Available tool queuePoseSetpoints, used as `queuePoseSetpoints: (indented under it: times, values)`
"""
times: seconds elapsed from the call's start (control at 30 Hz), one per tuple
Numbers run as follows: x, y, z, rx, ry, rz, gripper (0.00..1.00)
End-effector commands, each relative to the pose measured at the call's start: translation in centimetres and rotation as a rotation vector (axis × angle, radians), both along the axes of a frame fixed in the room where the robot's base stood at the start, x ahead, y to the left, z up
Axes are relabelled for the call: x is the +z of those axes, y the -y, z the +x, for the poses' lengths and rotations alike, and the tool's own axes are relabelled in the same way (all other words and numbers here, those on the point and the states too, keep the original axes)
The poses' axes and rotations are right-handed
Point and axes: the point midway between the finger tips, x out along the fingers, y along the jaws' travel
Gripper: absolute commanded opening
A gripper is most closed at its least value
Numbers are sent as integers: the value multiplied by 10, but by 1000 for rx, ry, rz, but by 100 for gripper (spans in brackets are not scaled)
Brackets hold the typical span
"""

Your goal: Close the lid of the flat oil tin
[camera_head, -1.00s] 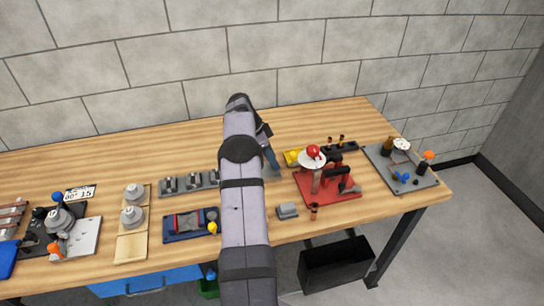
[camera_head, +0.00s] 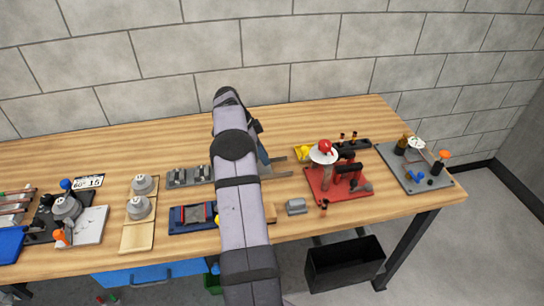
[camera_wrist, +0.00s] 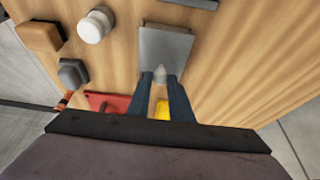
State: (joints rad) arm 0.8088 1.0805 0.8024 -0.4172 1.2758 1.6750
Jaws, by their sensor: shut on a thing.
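The flat oil tin (camera_wrist: 164,48) is a flat grey box on the wooden table, in the upper middle of the wrist view. In the head view only flat grey parts (camera_head: 281,174) show beside my arm, and I cannot tell tin from lid there. My gripper (camera_wrist: 160,82) is at the tin's near end. Its dark blue fingers are closed around a small pale grey piece (camera_wrist: 160,75) there, which looks like part of the lid. How far the lid stands open is hard to tell.
A grey block (camera_head: 297,206) stands near the front edge, and a red plate (camera_head: 337,183) with a white-and-red fixture lies to the right. In the wrist view a white knob (camera_wrist: 95,25) and a brown block (camera_wrist: 40,37) are at the left. Bare wood lies right of the tin.

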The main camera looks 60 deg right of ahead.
Motion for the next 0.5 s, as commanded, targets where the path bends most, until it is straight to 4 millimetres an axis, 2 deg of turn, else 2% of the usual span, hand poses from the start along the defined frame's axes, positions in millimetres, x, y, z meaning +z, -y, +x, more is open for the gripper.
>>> queuePoseSetpoints:
  times: [0.2,0.23,0.3,0.5]
  values:
    - [1,-3,4,3,8,5,0]
    - [1,-3,4,3,8,6,24]
    - [1,-3,4,3,8,5,38]
    - [0,-2,3,2,6,4,38]
